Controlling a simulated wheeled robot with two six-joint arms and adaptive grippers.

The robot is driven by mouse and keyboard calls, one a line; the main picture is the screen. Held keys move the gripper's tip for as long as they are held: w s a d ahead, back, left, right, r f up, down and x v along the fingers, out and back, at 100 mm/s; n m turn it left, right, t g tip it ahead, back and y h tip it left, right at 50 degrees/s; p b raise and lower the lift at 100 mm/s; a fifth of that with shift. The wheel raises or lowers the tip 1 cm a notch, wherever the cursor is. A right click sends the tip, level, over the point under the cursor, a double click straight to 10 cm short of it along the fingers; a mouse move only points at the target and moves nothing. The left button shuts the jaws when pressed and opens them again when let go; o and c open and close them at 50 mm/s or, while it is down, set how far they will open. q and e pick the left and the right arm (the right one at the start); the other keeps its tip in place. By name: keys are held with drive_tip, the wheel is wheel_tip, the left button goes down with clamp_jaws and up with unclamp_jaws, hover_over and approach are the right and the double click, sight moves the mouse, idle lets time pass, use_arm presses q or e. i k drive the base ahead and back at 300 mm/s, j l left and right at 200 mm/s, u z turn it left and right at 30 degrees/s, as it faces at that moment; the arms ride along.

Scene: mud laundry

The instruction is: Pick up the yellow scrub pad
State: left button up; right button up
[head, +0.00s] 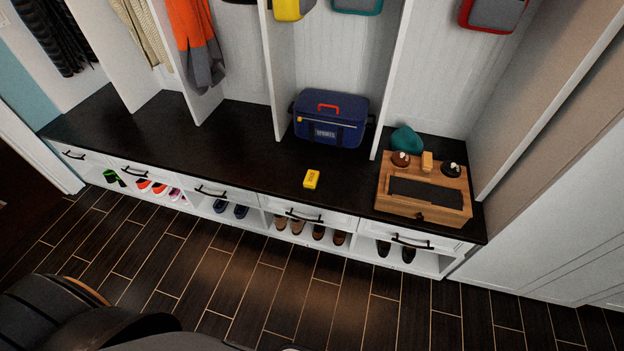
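The yellow scrub pad (311,179) is a small bright block with dark markings. It lies flat on the dark bench top (240,165), near the front edge, in front of a blue bag and left of a wooden box. Nothing covers it. Neither of my grippers is in the head view. Dark rounded parts at the bottom left are mine, well apart from the pad across the floor.
The blue bag (330,118) with a red handle stands behind the pad. The wooden box (424,190) holding small items sits at right, with a teal object (406,140) behind. Shoes (298,226) fill cubbies below drawers. Floor (220,270) before the bench is clear.

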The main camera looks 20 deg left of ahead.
sight(310, 182)
drive_tip(key=i+j+z, duration=0.15)
drive_tip(key=j+z, duration=0.15)
drive_tip(key=j, duration=0.35)
drive_tip(key=j+z, duration=0.25)
drive_tip(key=j, duration=0.35)
drive_tip(key=i, duration=0.05)
